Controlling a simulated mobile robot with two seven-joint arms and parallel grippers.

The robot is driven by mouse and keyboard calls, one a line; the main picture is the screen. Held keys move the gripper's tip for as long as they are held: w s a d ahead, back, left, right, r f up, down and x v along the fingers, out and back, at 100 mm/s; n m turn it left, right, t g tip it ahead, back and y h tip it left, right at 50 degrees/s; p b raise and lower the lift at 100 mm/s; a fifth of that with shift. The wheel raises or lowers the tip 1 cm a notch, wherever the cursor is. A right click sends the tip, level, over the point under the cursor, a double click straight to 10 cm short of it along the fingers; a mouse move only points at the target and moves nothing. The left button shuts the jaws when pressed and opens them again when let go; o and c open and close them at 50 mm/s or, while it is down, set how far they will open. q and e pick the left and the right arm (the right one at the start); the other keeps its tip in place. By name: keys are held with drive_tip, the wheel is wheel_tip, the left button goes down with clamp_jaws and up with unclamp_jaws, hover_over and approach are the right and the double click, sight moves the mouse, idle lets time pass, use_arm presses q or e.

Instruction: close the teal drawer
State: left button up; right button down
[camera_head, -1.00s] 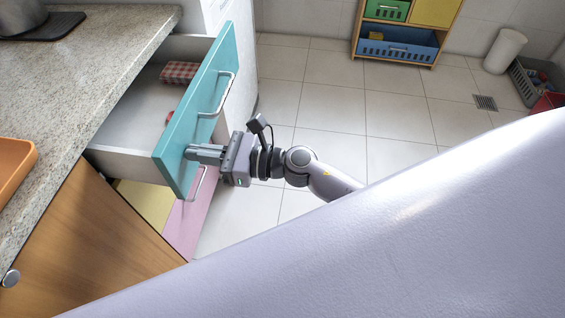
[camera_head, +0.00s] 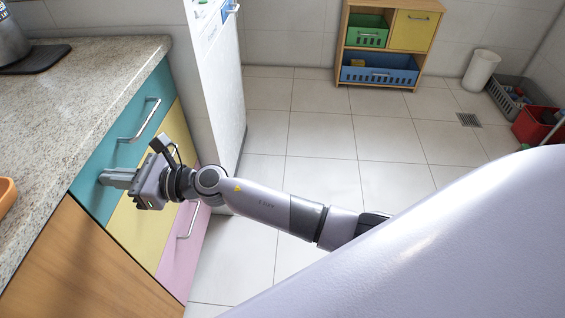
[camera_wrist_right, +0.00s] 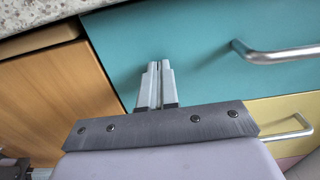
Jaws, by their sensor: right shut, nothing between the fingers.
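The teal drawer (camera_head: 124,112) is flush under the granite counter, with no drawer interior showing. Its bar handle (camera_head: 140,121) is on its front, to the right of my right gripper. My right gripper (camera_head: 103,177) is shut and empty, its fingertips at the lower left part of the teal front. In the right wrist view the shut fingers (camera_wrist_right: 158,68) point at the teal front (camera_wrist_right: 200,50), touching it or very close; I cannot tell which. The handle (camera_wrist_right: 275,54) is to their right. My left gripper is not in view.
A yellow drawer (camera_head: 143,227) and a pink drawer (camera_head: 182,248) sit below, both shut. A wooden cabinet door (camera_head: 75,265) is at the left. A white appliance (camera_head: 218,90) stands beyond the drawers. The tiled floor (camera_head: 320,150) is clear to the right.

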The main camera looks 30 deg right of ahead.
drive_tip(key=shift+w+a+r, duration=0.15)
drive_tip(key=shift+a+r, duration=0.05)
drive_tip(key=shift+r, duration=0.2)
idle(0.3)
drive_tip(key=shift+d+f, duration=0.1)
